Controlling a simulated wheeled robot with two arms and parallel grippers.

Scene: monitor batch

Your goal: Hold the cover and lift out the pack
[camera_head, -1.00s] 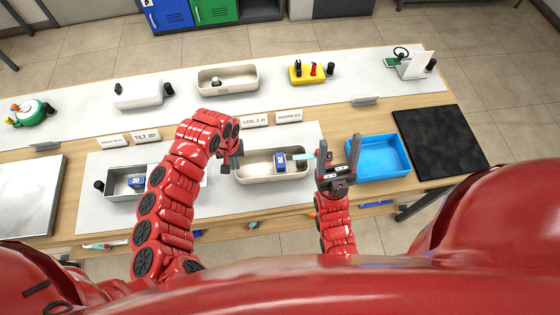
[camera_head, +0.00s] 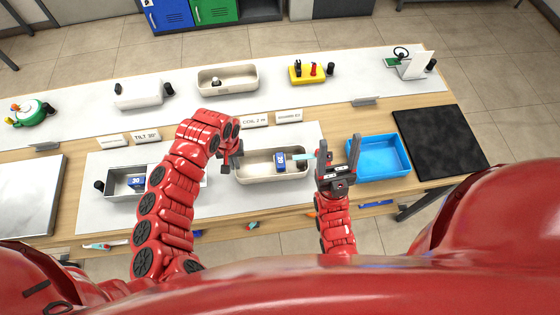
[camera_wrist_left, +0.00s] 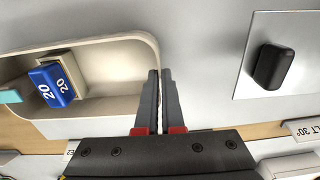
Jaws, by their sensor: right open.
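A blue pack marked 20 (camera_head: 280,159) sits tilted inside the beige tray (camera_head: 243,178), against a pale block. In the left wrist view the pack (camera_wrist_left: 50,85) shows its number on two faces. A teal strip (camera_head: 308,155) reaches from beside it toward my right gripper (camera_head: 339,160), which is open with its fingers upright, right of the tray. My left gripper (camera_head: 232,162) is at the tray's left end. In the left wrist view its fingers (camera_wrist_left: 160,85) are close together on the tray's end wall. I cannot identify the cover for certain.
A plate with a black knob (camera_wrist_left: 272,66) lies beside the left gripper. A grey tray (camera_head: 117,187) with a blue block stands at left. A blue bin (camera_head: 379,172) and black mat (camera_head: 440,145) are at right. Other fixtures line the far side.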

